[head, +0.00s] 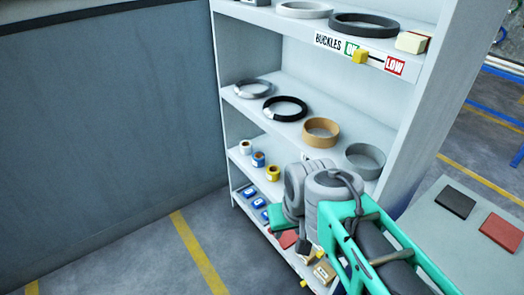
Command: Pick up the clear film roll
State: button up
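I cannot tell for sure which item is the clear film roll. A wide, pale grey ring-shaped roll (365,160) stands at the right end of the middle shelf and looks the most like film. Its front lower part is close behind my grey arm in the picture. Beside it on that shelf are a tan roll (321,132), a thin black ring (285,108) and a thin grey ring (253,89). My gripper is mostly hidden by my grey arm links in front of the lower shelves; its fingers do not show clearly, and I see nothing held.
Small white, blue and yellow rolls (272,172) stand on the shelf below. Blue, green and red boxes lie lower. The top shelf carries rings and a buckles sign (340,48). A table (455,245) with black and red pads is at right. Floor at left is clear.

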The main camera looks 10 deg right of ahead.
aim_at(246, 148)
jog(key=u, duration=0.75)
jog(key=i, duration=0.8)
jog(key=u, duration=0.9)
jog(key=i, duration=0.95)
jog(key=z, duration=0.35)
jog(key=i, duration=0.8)
jog(key=z, duration=1.35)
jog(key=i, duration=0.45)
jog(key=z, duration=0.4)
